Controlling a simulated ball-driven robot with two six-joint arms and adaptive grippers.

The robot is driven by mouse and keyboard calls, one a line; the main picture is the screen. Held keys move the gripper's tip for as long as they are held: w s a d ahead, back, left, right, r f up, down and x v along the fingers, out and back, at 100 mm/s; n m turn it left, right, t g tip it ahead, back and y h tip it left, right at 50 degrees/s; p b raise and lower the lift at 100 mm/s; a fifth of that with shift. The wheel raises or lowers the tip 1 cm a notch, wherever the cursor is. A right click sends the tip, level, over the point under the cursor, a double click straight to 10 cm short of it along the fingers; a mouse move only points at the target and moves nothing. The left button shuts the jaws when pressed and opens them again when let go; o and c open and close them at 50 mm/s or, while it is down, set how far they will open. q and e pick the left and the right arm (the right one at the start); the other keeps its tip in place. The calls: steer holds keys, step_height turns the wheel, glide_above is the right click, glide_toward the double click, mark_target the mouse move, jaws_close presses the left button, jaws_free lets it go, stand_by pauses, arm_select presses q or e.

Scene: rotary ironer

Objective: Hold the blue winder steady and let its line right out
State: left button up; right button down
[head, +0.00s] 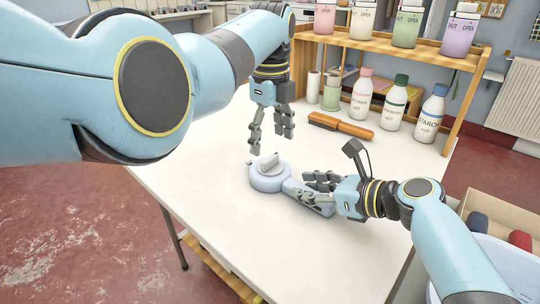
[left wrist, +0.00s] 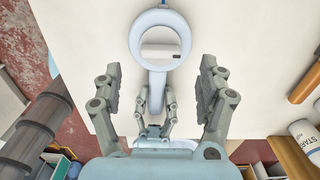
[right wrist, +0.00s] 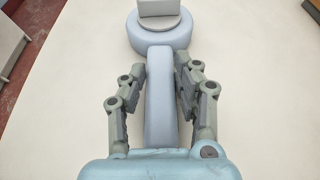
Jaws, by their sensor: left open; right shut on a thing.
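The blue winder (head: 268,180) lies on the white table, a round pale-blue body with a straight handle and a grey crank piece (head: 269,162) on top. It also shows in the left wrist view (left wrist: 137,40) and the right wrist view (right wrist: 160,100). My right gripper (head: 312,187) is shut on the winder's handle, with a finger on each side (right wrist: 160,80). My left gripper (head: 270,145) is open and empty, pointing down above the winder's round body; its fingers are spread wide in the left wrist view (left wrist: 160,90). I cannot make out the line clearly.
The white table (head: 210,190) is mostly clear around the winder. Several bottles (head: 393,102) stand under a wooden shelf (head: 390,45) at the back. A cardboard box (head: 510,205) is at the right.

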mark_target(270, 158)
arm_select(q)
steer(key=shift+f, duration=2.55)
steer(key=c, duration=1.2)
